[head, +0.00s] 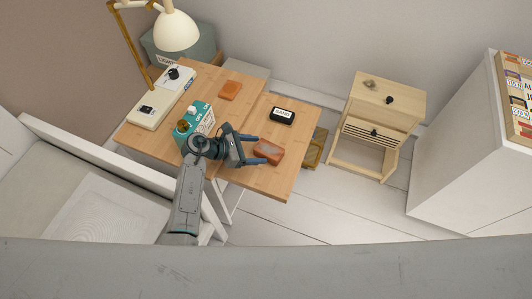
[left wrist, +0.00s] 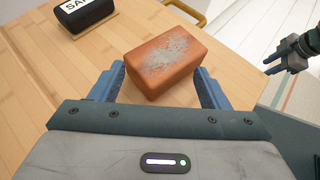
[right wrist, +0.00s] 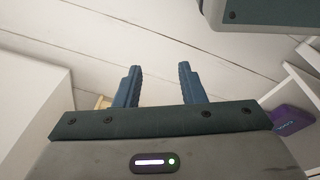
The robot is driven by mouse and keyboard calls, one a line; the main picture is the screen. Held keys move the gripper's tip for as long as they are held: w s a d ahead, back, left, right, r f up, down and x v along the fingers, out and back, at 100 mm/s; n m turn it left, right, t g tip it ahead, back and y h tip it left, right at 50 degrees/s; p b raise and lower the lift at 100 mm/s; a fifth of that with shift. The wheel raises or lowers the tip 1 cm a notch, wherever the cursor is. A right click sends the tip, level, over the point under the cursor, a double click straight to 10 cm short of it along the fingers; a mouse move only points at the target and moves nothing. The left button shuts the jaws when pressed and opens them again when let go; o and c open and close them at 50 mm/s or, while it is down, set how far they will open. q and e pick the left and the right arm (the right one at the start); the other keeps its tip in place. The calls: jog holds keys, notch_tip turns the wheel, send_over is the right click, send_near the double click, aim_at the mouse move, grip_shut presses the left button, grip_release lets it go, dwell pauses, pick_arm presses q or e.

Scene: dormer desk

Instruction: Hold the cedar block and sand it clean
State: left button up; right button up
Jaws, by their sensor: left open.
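The cedar block (head: 269,151) is reddish-orange and lies on the wooden desk near its front right edge. Its top has a grey scuffed patch, clear in the left wrist view (left wrist: 162,62). My left gripper (head: 258,149) is open, with its blue fingers on either side of the block's near end. I cannot tell whether they touch it. The black sanding block (head: 282,116), with a white label, lies behind the cedar block. My right gripper (right wrist: 158,80) is open and empty above the pale floor. A dark gripper, apparently my right one, shows in the left wrist view (left wrist: 295,53).
Another orange block (head: 230,90) lies further back on the desk (head: 208,80). A teal box (head: 197,118) stands beside my left arm, with a lamp (head: 176,31) behind. A wooden cabinet (head: 376,125) and a white unit (head: 465,155) stand to the right.

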aim_at(265, 147)
pick_arm(q)
jog(key=shift+b+x, duration=0.55)
jog(key=shift+x, duration=0.9)
pick_arm(e)
jog(key=shift+w+a+r, duration=0.1)
jog(key=shift+w+r, duration=0.25)
jog(key=shift+r, duration=0.4)
jog(key=shift+w+a+r, duration=0.1)
jog(key=shift+w+r, duration=0.3)
jog(key=shift+r, duration=0.35)
jog(key=shift+w+r, duration=0.35)
jog(key=shift+r, duration=0.4)
pick_arm(q)
grip_shut()
jog(key=shift+o, duration=0.4)
grip_release()
